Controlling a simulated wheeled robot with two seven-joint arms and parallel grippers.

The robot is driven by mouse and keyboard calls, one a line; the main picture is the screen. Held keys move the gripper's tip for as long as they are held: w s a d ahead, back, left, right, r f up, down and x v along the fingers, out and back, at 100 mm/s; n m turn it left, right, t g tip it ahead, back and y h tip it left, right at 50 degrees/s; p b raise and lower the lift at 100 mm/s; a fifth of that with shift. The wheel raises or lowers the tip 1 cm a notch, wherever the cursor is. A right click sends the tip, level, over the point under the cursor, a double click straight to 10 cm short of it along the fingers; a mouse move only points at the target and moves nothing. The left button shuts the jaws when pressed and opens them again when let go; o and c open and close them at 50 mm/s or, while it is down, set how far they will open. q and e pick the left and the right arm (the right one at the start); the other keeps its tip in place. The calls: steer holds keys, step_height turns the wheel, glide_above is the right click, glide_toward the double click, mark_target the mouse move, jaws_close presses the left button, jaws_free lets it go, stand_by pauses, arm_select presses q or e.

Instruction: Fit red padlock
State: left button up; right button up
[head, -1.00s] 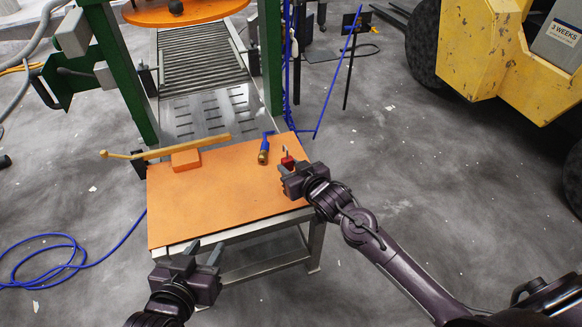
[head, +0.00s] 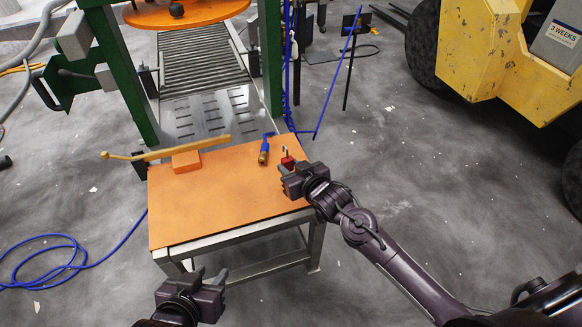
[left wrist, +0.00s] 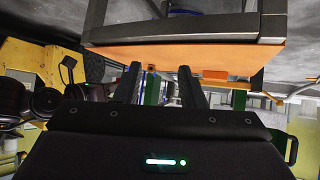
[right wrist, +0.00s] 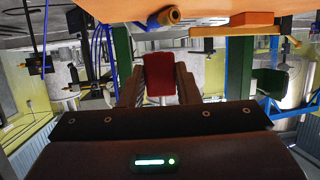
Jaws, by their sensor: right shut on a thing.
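The red padlock (head: 288,162) is at the right edge of the orange table top, its shackle pointing up. It also shows in the right wrist view as a red block (right wrist: 160,77) between the fingers. My right gripper (head: 287,170) is shut on the padlock and partly hides it in the head view. My left gripper (head: 206,276) is in front of the table, low and empty, with its fingers apart; they also show apart in the left wrist view (left wrist: 158,88).
Behind are a roller conveyor (head: 203,58) and a green press frame (head: 120,75). A blue hose (head: 50,265) lies on the floor at left.

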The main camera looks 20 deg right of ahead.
arm_select(q)
steer(key=shift+s+a+f+g, duration=0.25)
steer(key=shift+s+f+g, duration=0.55)
steer(key=shift+s+f, duration=0.3)
steer(key=shift+w, duration=0.1)
